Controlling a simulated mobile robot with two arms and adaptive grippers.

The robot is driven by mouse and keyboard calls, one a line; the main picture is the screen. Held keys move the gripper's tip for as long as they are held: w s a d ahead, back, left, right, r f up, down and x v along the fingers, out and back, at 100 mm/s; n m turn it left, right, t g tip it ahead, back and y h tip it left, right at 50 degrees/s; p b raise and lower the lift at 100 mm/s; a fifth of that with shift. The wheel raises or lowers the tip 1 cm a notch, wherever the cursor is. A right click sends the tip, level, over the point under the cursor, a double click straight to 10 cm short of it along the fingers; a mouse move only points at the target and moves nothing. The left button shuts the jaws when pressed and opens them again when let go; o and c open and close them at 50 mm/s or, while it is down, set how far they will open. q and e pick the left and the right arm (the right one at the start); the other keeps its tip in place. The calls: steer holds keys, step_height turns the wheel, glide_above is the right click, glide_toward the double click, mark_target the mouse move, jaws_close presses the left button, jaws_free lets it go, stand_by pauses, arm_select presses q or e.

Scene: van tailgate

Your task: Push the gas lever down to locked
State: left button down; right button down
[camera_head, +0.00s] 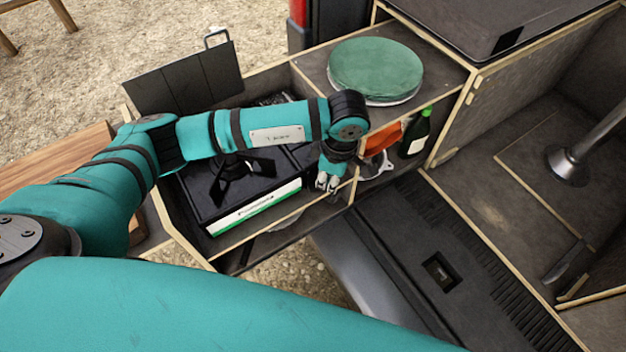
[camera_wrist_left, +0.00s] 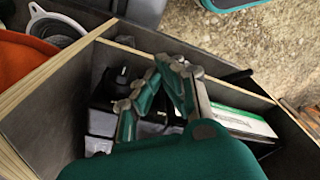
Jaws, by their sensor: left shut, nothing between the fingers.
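The black camping stove (camera_head: 212,186) with a white and green front label sits in the wooden drawer at the left of the van. My left gripper (camera_head: 326,184) is shut and empty at the stove's right front corner, by a thin wooden divider. In the left wrist view the shut fingers (camera_wrist_left: 160,85) are over the narrow compartment beside the stove's label (camera_wrist_left: 240,121). Dark fittings (camera_wrist_left: 108,88) show just left of the fingers. I cannot pick out the gas lever; the gripper covers part of that area. My right gripper is not in view.
Right of the stove, a compartment holds an orange item (camera_head: 383,136) and a green bottle (camera_head: 415,134). A green round lid (camera_head: 376,68) lies on the shelf above. The stove's raised dark panel (camera_head: 186,78) stands behind it. Wooden drawer walls enclose the gripper closely.

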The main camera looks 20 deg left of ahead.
arm_select(q)
steer(key=shift+a+r, duration=0.1)
step_height(320, 180, up, 12)
steer(key=d, duration=0.1)
steer(key=shift+d, duration=0.2)
steer(key=shift+f, duration=0.2)
stand_by(0.5)
